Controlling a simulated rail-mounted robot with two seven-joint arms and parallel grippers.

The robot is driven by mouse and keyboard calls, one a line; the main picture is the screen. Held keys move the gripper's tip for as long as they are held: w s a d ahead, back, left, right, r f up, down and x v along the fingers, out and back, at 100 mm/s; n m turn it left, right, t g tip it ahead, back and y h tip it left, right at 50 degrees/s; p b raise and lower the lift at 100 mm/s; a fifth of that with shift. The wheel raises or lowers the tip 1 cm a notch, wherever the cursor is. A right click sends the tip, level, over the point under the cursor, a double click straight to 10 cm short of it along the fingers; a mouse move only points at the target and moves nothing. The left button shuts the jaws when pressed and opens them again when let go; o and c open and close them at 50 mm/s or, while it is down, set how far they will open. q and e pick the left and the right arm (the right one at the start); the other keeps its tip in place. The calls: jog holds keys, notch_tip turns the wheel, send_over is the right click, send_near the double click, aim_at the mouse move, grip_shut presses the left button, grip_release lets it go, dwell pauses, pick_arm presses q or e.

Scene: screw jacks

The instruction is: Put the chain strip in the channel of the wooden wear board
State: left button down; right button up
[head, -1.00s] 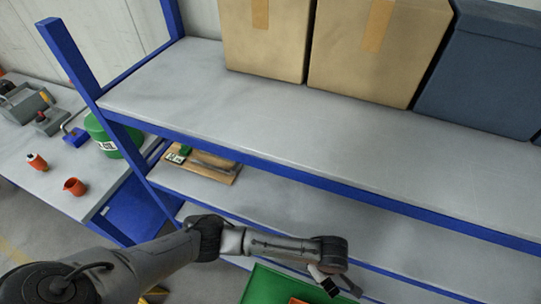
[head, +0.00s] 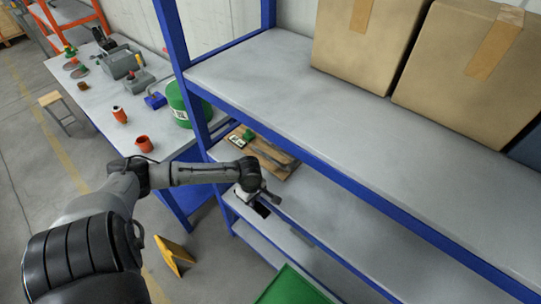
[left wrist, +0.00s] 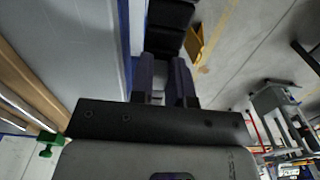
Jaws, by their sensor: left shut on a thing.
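The wooden wear board (head: 272,160) lies on the middle shelf of the blue rack, near its left end. Its pale wooden edge also shows at the left of the left wrist view (left wrist: 28,75). My left gripper (head: 258,203) is just in front of and below the board, by the shelf's front edge. In the left wrist view its fingers (left wrist: 165,84) are shut on a black segmented piece, which looks like the chain strip (left wrist: 170,42). In the head view the strip is small and dark below the gripper. My right gripper is not in view.
A small green item (head: 248,135) sits at the board's far left. The blue rack post (head: 176,50) stands left of it, and the upper shelf (head: 340,110) overhangs. The middle shelf right of the board looks clear.

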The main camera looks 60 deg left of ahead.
pick_arm(q)
jog(key=a+r, duration=0.7)
jog(key=b, duration=0.1)
send_over(275, 156)
jog(key=shift+s+r+n, duration=0.2)
jog(key=shift+n, duration=0.1)
jog(key=shift+w+a+f, duration=0.15)
jog(key=shift+w+f, duration=0.05)
jog(key=shift+w, duration=0.05)
jog(key=shift+f, duration=1.5)
jog(key=shift+f, duration=0.1)
jog(key=c, duration=1.1)
grip_release()
